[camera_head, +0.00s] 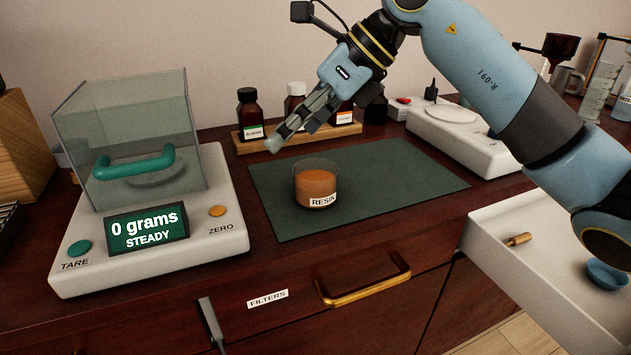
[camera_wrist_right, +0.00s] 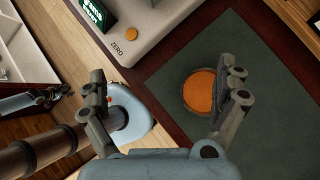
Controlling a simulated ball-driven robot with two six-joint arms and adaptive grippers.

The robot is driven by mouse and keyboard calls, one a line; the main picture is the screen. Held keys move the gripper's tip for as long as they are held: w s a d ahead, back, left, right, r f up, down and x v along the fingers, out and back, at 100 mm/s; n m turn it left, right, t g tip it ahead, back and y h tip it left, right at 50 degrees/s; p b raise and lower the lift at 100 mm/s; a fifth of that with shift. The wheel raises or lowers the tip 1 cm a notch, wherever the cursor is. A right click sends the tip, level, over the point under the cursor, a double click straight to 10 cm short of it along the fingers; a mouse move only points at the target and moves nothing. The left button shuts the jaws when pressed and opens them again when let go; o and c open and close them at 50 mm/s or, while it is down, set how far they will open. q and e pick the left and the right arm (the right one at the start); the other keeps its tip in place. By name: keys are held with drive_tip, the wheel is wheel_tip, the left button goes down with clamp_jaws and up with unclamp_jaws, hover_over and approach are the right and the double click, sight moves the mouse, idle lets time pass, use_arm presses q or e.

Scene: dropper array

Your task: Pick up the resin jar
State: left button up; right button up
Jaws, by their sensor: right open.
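The resin jar (camera_head: 316,190) is a clear round jar with orange content and a white RESIN label. It stands upright on the dark green mat (camera_head: 410,180). My right gripper (camera_head: 292,136) is open and empty, above and behind the jar, apart from it in the head view. In the right wrist view the jar (camera_wrist_right: 199,92) appears near the right finger, which overlaps its right edge; the gripper (camera_wrist_right: 168,98) is spread wide. What seems to be my left gripper (camera_wrist_right: 60,92) shows small at the left of that view; its jaw state is unclear.
A scale (camera_head: 150,250) with a glass draft shield reads 0 grams, left of the mat. A wooden rack (camera_head: 290,138) with bottles stands behind. A white device (camera_head: 465,135) is at right, above an open white drawer (camera_head: 500,225). The mat around the jar is clear.

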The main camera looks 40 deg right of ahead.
sight(315, 176)
drive_tip(key=d+h, duration=0.1)
drive_tip(key=d, duration=0.1)
drive_tip(key=d+f+g+h, duration=0.1)
drive_tip(key=d, duration=0.2)
drive_tip(key=s+d+h, duration=0.1)
drive_tip(key=d, duration=0.1)
drive_tip(key=shift+d+f+m+h, duration=0.15)
drive_tip(key=shift+f+m+h, duration=0.15)
drive_tip(key=shift+f+h, duration=0.1)
drive_tip(key=shift+g, duration=0.3)
drive_tip(key=x, duration=0.4)
drive_tip(key=shift+w+f, duration=0.1)
drive_tip(key=shift+f, duration=0.2)
drive_tip(key=x, duration=0.5)
drive_tip(key=shift+w+f+p, duration=0.15)
drive_tip(key=shift+f+p, duration=0.15)
drive_tip(key=shift+p, duration=0.05)
drive_tip(key=c, duration=1.3)
